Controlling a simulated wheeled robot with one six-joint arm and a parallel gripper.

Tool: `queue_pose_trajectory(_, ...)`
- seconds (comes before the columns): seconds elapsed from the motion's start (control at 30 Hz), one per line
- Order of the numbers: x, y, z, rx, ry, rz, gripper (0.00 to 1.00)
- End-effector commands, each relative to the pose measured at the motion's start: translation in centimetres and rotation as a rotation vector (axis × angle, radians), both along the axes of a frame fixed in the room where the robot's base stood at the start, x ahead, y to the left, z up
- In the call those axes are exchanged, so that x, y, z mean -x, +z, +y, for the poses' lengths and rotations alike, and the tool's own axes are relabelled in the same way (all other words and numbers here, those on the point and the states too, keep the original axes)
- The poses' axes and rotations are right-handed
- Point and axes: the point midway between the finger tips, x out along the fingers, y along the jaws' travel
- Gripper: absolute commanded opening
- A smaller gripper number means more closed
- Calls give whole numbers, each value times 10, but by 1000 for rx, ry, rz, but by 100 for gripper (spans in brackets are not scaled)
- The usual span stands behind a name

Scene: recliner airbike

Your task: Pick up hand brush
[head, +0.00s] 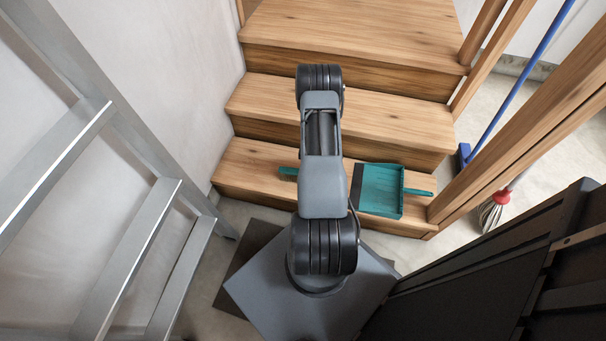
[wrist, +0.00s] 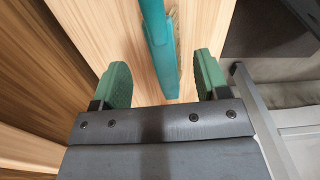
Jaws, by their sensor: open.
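The hand brush (wrist: 158,40) is teal, with a strip of tan bristles along one side. In the wrist view its end reaches into the space between the green finger pads of my gripper (wrist: 161,76). The gripper is open, and gaps show between the brush and both pads. In the head view only a teal end of the brush (head: 287,172) shows on the lowest wooden step, left of my arm. My arm hides the rest of the brush and the gripper there.
A teal dustpan (head: 380,190) lies on the same step (head: 243,165), right of my arm. A metal ladder (head: 150,245) stands at the left. A wooden railing (head: 530,140), a blue broom (head: 500,115) and a whisk-like mop (head: 493,210) are at the right, with a dark panel (head: 480,285) nearer.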

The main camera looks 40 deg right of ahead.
Motion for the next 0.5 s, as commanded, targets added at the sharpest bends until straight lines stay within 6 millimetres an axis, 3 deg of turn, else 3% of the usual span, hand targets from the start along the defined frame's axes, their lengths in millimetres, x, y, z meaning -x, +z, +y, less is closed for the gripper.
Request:
queue_pose_trajectory(0.27, 0, -13, 0, 0, 0, 0, 68)
queue_pose_trajectory(0.5, 2, -45, -2, 0, 0, 0, 68)
